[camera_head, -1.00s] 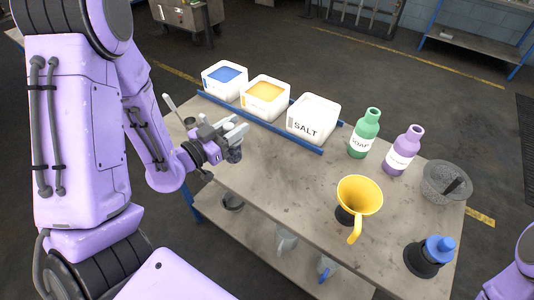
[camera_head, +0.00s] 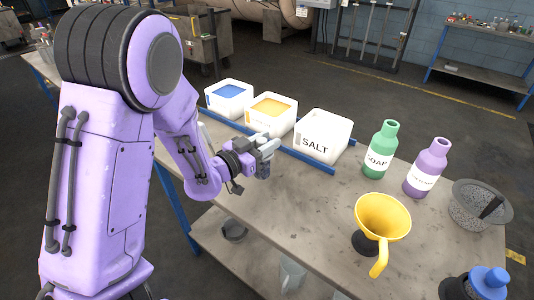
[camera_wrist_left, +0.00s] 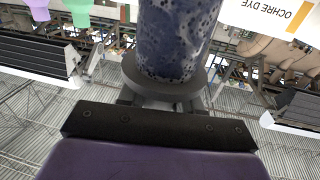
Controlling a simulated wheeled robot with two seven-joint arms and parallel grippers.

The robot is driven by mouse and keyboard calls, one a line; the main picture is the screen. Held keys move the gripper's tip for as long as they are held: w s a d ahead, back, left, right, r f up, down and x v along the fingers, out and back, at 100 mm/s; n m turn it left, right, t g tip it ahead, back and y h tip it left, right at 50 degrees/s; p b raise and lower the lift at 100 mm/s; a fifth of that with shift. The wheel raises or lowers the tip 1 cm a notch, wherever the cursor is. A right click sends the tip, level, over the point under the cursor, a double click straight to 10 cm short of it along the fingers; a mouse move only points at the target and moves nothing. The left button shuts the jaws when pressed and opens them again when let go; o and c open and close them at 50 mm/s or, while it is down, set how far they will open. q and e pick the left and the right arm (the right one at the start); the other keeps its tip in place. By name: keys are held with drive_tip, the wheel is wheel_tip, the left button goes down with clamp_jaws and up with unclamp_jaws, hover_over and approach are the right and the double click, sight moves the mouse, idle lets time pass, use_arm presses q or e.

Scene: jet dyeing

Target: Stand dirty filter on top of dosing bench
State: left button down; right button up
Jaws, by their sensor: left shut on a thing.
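My left gripper (camera_head: 268,155) is over the near left part of the dosing bench (camera_head: 330,212), in front of the white boxes. In the left wrist view it is shut on the dirty filter (camera_wrist_left: 172,40), a dark blue, speckled cylinder with a grey flange (camera_wrist_left: 165,86) at its lower end in the picture. In the head view the filter is mostly hidden by the gripper and arm, and I cannot tell its height above the bench top. My right gripper is not in view.
Blue, ochre and salt boxes (camera_head: 318,135) stand behind a blue rail. Green (camera_head: 380,150) and purple (camera_head: 427,167) bottles, a yellow funnel (camera_head: 383,217), a grey speckled bowl (camera_head: 470,212) and a blue-capped object (camera_head: 489,279) stand to the right. The bench middle is clear.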

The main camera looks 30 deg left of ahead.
sight(264, 174)
use_arm(q)
wheel_tip(264, 174, down, 3)
drive_tip(key=shift+w+d, duration=0.1)
drive_tip(key=shift+d, duration=0.05)
drive_tip(key=shift+w+f, duration=0.15)
drive_tip(key=shift+f, duration=0.15)
drive_tip(key=shift+b, duration=0.3)
drive_tip(key=shift+f, duration=0.15)
drive_tip(key=c, duration=0.8)
unclamp_jaws()
drive_tip(key=shift+o, duration=0.2)
